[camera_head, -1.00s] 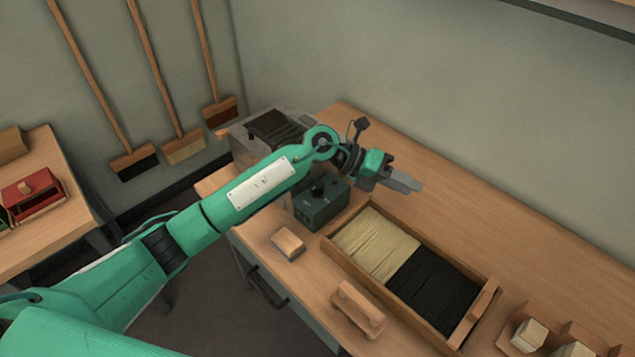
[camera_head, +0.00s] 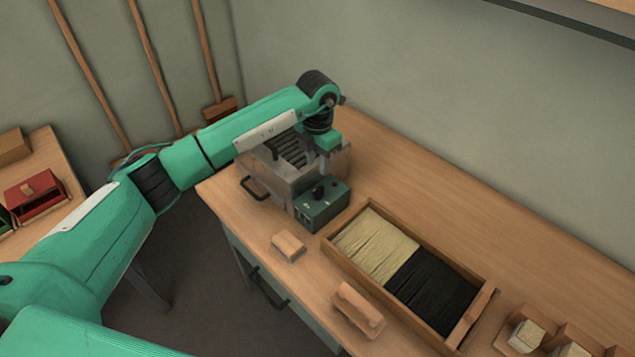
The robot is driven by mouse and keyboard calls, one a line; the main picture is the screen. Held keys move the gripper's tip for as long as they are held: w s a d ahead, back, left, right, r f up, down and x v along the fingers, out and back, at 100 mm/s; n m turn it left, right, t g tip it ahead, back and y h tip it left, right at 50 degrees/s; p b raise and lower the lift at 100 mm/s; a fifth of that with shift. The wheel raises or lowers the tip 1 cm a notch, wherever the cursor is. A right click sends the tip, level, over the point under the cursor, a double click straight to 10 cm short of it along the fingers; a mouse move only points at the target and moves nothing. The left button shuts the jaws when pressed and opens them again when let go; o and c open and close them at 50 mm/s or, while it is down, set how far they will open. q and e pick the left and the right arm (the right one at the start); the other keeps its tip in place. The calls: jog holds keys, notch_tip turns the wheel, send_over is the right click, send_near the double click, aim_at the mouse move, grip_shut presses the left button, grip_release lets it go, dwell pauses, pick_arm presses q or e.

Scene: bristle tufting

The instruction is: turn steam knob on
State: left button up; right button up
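A dark knob (camera_head: 319,191) stands on top of a small green control box (camera_head: 322,211) on the workbench. The box sits against the front right of a grey metal unit (camera_head: 292,186) with a dark slatted top and a black handle. My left gripper (camera_head: 325,164) points down just behind the knob, above the far side of the box. Its fingers look narrow and close together, and their tips are too small to tell whether they are open or touch the knob. My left arm hides part of the metal unit. My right gripper is not in view.
A wooden tray (camera_head: 338,249) of pale and black bristles lies right of the box. A small wooden block (camera_head: 288,246) and a wooden handle piece (camera_head: 359,310) lie near the front edge. The bench behind the tray is clear.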

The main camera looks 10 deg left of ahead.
aim_at(318, 188)
pick_arm(q)
notch_tip(318, 188, down, 9)
jog(key=shift+f+p, duration=0.2)
jog(key=shift+p, duration=0.85)
grip_shut()
